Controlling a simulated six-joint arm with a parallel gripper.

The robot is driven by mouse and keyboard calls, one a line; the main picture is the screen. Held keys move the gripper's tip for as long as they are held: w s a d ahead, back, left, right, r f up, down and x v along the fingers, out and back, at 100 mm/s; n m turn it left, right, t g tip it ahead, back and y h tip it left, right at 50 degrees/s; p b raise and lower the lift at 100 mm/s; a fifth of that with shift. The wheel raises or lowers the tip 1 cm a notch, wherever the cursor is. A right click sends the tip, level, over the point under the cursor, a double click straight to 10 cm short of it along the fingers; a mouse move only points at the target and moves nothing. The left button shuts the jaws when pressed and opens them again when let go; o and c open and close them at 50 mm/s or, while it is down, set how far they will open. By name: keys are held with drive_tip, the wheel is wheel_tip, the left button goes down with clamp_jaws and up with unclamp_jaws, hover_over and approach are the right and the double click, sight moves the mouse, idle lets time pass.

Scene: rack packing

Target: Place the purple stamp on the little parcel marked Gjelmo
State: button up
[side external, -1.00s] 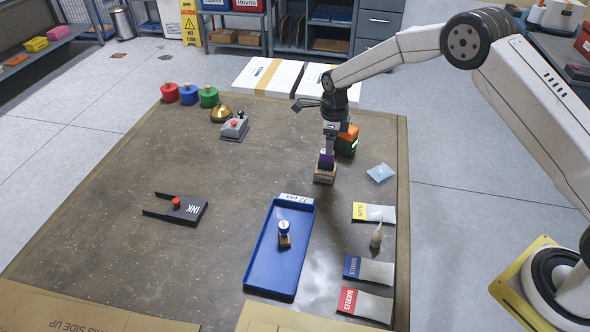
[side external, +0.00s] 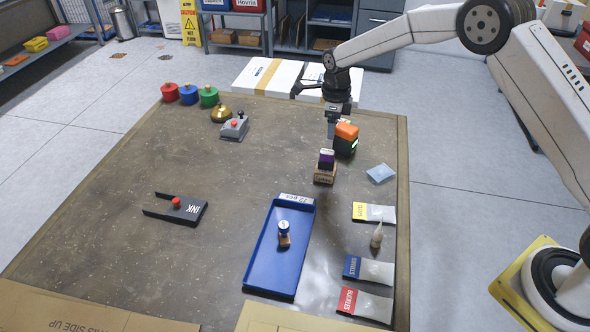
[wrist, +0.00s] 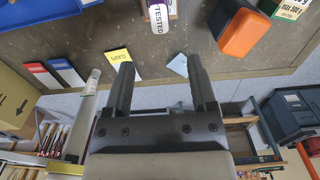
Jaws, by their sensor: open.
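The purple stamp (side external: 326,158) stands upright on a small brown block-like parcel (side external: 325,174), right of the table's middle. The writing on the parcel is too small to read. In the wrist view the stamp (wrist: 159,17) shows at the top edge, with a white label reading TESTED. My gripper (side external: 331,133) is above and behind the stamp, apart from it. In the wrist view its two fingers (wrist: 160,78) are spread with nothing between them.
An orange-topped dark device (side external: 347,138) stands close behind the parcel. A blue tray (side external: 256,262) holds a blue-topped stamp (side external: 283,232). Colored packets (side external: 372,212) line the right side.

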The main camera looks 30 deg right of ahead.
drive_tip(key=shift+r, duration=0.1)
drive_tip(key=shift+s+d+r+n, duration=0.1)
drive_tip(key=shift+s+r+n, duration=0.2)
drive_tip(key=shift+s+n, duration=0.3)
drive_tip(key=s+d+r+n+t, duration=0.1)
drive_tip(key=s+r+n, duration=0.1)
drive_tip(key=s+n, duration=1.1)
drive_tip(key=s+r+n+t, duration=0.1)
drive_tip(key=s+r+n, duration=0.2)
drive_tip(key=s+n, duration=0.9)
drive_tip(key=shift+s+d+r+n+t, duration=0.15)
drive_tip(key=shift+s+d+n+t, duration=0.2)
drive_tip(key=shift+s, duration=0.85)
